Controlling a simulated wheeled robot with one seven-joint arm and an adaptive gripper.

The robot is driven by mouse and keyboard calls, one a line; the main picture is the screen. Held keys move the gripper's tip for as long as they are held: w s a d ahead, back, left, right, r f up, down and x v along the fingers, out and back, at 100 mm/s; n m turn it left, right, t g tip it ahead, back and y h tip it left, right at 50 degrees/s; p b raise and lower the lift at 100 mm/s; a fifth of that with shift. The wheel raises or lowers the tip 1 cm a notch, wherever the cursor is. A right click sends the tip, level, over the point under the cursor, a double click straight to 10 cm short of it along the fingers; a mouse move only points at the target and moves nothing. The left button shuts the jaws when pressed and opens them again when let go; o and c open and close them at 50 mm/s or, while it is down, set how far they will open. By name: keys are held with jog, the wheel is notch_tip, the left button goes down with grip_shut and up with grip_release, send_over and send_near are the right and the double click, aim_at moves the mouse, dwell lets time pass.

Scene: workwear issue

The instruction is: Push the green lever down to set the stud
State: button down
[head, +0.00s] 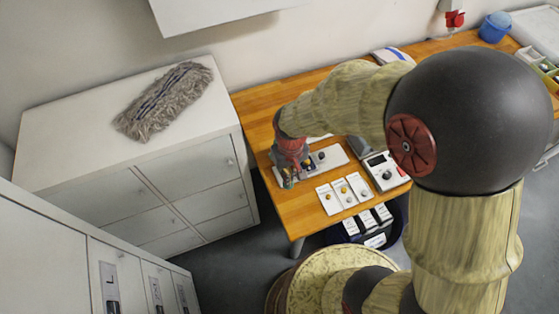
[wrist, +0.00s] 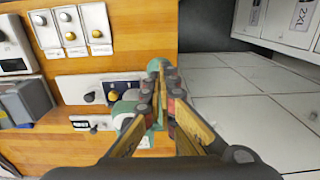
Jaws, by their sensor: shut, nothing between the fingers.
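The green lever (wrist: 155,66) shows in the wrist view right at my fingertips, partly hidden by them. More green parts of the same device show left of my fingers, beside a pale rounded part (wrist: 123,121). My gripper (wrist: 169,78) is shut and empty, its tips over or against the lever; I cannot tell whether they touch. In the head view my gripper (head: 288,178) points down at the left end of the wooden table (head: 312,216), and it and my arm hide most of the device. The stud cannot be made out.
White plates with dark knobs (head: 328,157) lie beside the gripper. Several small white cards with round studs (head: 343,192) and a grey-white device (head: 385,171) stand to the right. White cabinets (head: 130,150) stand left of the table across a floor gap.

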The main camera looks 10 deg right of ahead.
jog(key=shift+f, duration=0.2)
jog(key=shift+f+b, duration=0.35)
jog(key=shift+s+f+b, duration=0.15)
jog(key=shift+f+b, duration=0.25)
jog(key=shift+f, duration=0.15)
jog(key=shift+r, duration=0.15)
notch_tip(320, 180, up, 13)
jog(key=p, duration=0.9)
dwell(0.8)
jog(key=shift+d, duration=0.1)
dwell(0.4)
